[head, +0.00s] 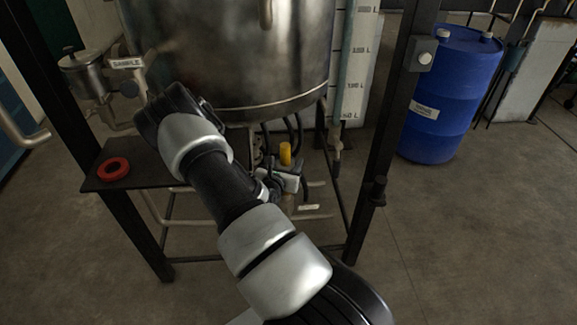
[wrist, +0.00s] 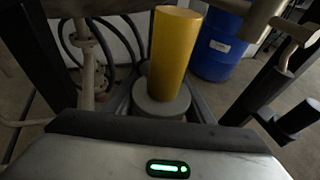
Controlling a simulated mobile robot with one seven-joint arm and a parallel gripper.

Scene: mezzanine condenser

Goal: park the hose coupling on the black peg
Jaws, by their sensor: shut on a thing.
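The hose coupling, an upright yellow cylinder (head: 285,153) on a grey round base, is at my gripper (head: 289,178) below the steel vessel. It stands large in the middle of the wrist view (wrist: 174,55), its grey base between my fingers. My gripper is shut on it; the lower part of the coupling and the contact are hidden. The black peg (head: 378,187) sticks out from the dark frame post, to the right of my gripper and apart from it. It also shows at the right edge of the wrist view (wrist: 300,118).
A steel vessel (head: 230,60) hangs above my gripper. A dark post (head: 395,125) stands to the right. Black hoses (wrist: 128,52) and pipes lie behind the coupling. A red ring (head: 113,169) lies on a dark shelf at left. A blue drum (head: 448,95) stands at back right.

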